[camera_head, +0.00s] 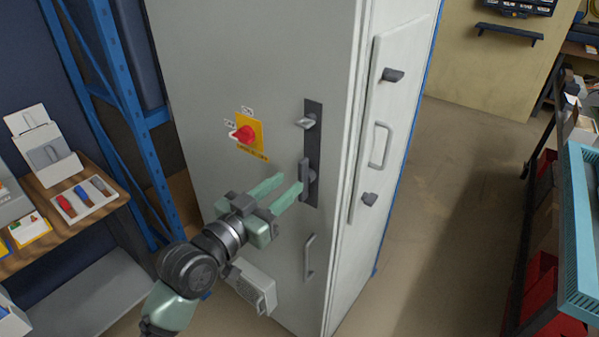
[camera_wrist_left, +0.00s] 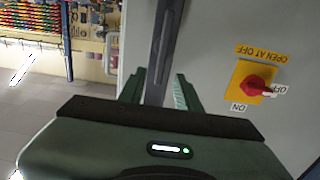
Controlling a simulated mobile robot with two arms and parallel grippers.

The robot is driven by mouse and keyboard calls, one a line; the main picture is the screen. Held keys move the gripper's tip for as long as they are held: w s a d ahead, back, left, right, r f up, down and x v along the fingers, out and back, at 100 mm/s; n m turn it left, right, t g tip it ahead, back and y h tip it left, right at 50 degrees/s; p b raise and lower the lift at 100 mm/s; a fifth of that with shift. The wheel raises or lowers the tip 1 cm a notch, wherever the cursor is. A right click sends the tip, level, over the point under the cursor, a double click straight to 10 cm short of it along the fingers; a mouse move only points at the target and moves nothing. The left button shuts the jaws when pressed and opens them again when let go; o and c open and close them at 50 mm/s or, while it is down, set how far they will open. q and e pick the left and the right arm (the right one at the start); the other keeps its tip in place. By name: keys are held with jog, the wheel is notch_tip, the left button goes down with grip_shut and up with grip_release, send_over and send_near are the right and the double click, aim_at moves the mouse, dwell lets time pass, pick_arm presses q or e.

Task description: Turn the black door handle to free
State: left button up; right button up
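The black door handle (camera_head: 304,177) stands upright on a dark plate (camera_head: 313,145) on the front of a grey cabinet. My left gripper (camera_head: 290,185) is in front of the handle with its green fingers apart. One finger's tip overlaps the handle in the head view; I cannot tell whether they touch. In the left wrist view a dark upright bar (camera_wrist_left: 164,45) runs down between the two fingers of the gripper (camera_wrist_left: 160,90). The gripper is not closed on it. My right gripper is not in view.
A red rotary switch (camera_head: 244,134) on a yellow plate is left of the handle; its pointer faces the OFF label in the wrist view. A grey pull handle (camera_head: 309,257) sits below. A shelf (camera_head: 60,215) stands at left. The floor (camera_head: 455,170) at right is clear.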

aim_at(299, 174)
pick_arm(q)
jog(key=p+x, duration=0.1)
jog(key=x, duration=0.5)
jog(key=shift+w+d, duration=0.25)
jog(key=shift+w, duration=0.05)
grip_shut()
